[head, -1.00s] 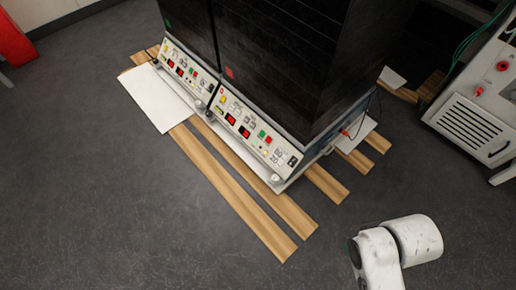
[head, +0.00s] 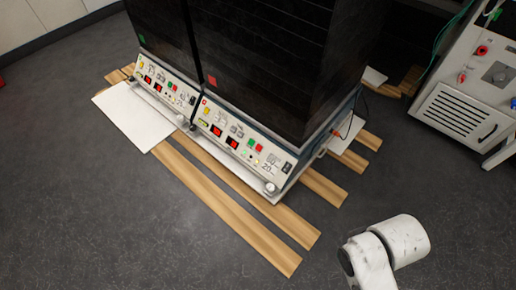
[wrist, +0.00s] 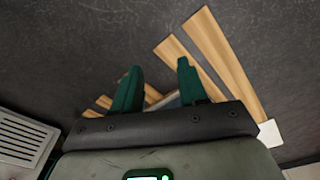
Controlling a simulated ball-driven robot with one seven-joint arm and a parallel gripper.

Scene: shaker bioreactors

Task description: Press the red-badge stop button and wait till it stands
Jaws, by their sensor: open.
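The red-badge shaker is the right of two dark units in the head view, with a red square badge (head: 212,80) low on its black front. Its sloped white panel (head: 225,122) carries red displays, a green button (head: 251,143) and, just right of that, a red button (head: 259,148). The left unit has a green badge (head: 142,39) and a similar panel. My gripper (wrist: 160,66) shows in the wrist view with its two green fingers apart and nothing between them, above floor and planks. It is not in the head view, and no panel button shows in the wrist view.
Wooden planks (head: 225,196) and a white board (head: 132,117) lie on the floor around the shakers. A white vented cabinet (head: 465,112) with a red knob stands at right. Grey floor is open in front and at lower left. Dark gaps hold cables between the units and the cabinet.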

